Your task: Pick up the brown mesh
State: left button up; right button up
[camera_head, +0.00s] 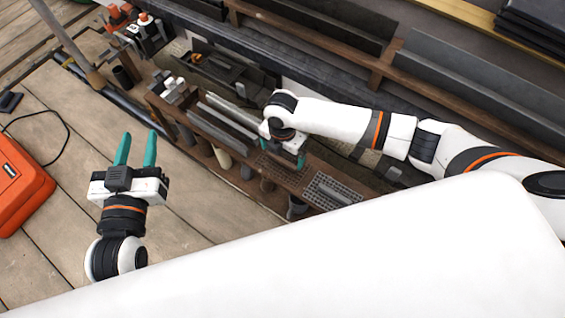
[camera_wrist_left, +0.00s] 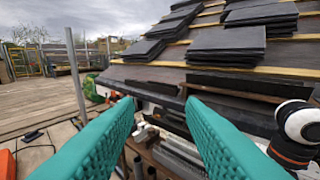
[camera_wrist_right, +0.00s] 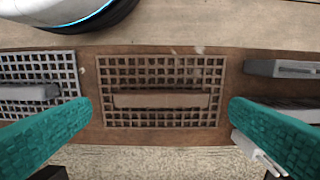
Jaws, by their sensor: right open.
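The brown mesh (camera_wrist_right: 160,67) is a rectangular grid with a raised brown bar (camera_wrist_right: 161,100) across its middle. It lies flat on a narrow brown plank in the right wrist view, and it is partly covered by my right arm in the head view (camera_head: 274,167). My right gripper (camera_wrist_right: 160,112) is open above it, with one teal finger to each side of the mesh and nothing between them. Contact with the mesh cannot be told. My left gripper (camera_head: 138,148) is open and empty above the wooden deck, well to the left of the plank.
A grey mesh (camera_head: 338,190) with a grey bar lies beside the brown one. Grey metal pieces (camera_wrist_right: 283,68) lie on its other side. An orange case (camera_head: 20,185) stands on the deck at left.

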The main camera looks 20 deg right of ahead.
aim_at(282, 160)
notch_tip(282, 160, down, 4)
jog(key=shift+w+d+r+b, duration=0.15)
jog(key=shift+r+b, duration=0.05)
jog(key=shift+b, duration=0.6)
jog(key=shift+f, duration=0.15)
pick_arm(q)
notch_tip(282, 160, up, 7)
jog(key=s+t+h, duration=0.1)
jog(key=t+h, duration=0.1)
jog(key=t, duration=0.3)
jog(key=shift+d+r, duration=0.2)
jog(key=shift+d, duration=0.25)
pick_arm(e)
jog(key=shift+c, duration=0.6)
jog(key=c, duration=0.6)
